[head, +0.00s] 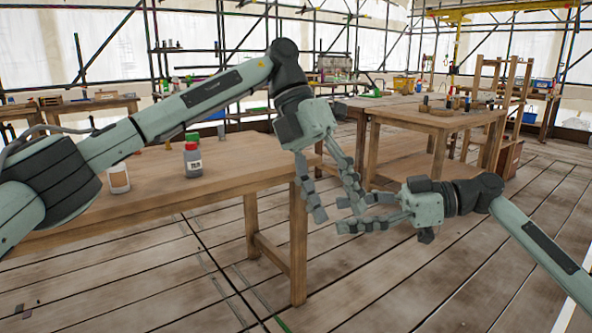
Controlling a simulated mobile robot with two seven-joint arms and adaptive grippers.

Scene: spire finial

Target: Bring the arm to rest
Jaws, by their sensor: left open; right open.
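My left arm comes in from the left above the near wooden table. Its gripper (338,211) hangs pointing down just past the table's right end, with its fingers apart and nothing between them. My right arm comes in from the lower right. Its gripper (352,213) points left, with its fingers apart and empty. In the picture the fingers of the two grippers overlap or lie very close together. I cannot tell whether they touch.
A second wooden table (440,119) with small items stands behind at right. The plank floor (400,285) at the front is clear.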

